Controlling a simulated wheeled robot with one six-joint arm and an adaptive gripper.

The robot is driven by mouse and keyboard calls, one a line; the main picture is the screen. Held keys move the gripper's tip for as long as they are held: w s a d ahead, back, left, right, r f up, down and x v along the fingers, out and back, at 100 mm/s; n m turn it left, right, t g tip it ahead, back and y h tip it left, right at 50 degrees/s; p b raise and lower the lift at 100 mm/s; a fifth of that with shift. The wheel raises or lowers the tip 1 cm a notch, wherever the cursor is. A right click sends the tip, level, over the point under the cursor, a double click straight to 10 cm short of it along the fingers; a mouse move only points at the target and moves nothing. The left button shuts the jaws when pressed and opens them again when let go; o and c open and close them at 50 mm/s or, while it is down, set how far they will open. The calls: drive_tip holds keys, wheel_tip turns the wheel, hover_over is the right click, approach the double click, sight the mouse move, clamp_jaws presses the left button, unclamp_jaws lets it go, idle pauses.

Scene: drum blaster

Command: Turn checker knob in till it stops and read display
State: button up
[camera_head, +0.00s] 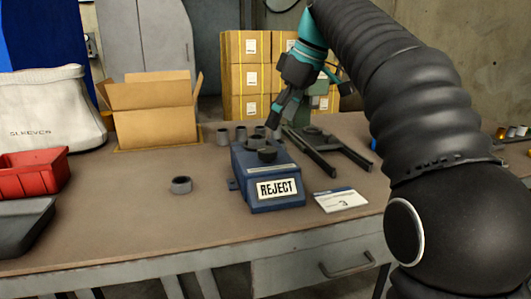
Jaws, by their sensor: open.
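The checker is a blue box (268,180) on the workbench, a little right of its middle. How far in the knob is turned cannot be seen. My gripper (274,118) is open, pointing down just behind and above the checker, and it looks apart from the knob. Its fingertips are small and partly merge with the dark parts behind.
A grey ring (181,185) lies left of the checker, and several grey cylinders (223,136) stand behind it. A white card (340,199) lies to the right, a dark metal frame (325,150) behind. A red bin (35,170) and open carton (152,110) are left. The bench front is clear.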

sight(268, 150)
drive_tip(key=b+x, duration=0.2)
drive_tip(key=x, duration=0.6)
drive_tip(key=shift+f, duration=0.2)
drive_tip(key=shift+c, duration=0.2)
drive_tip(key=c, duration=1.1)
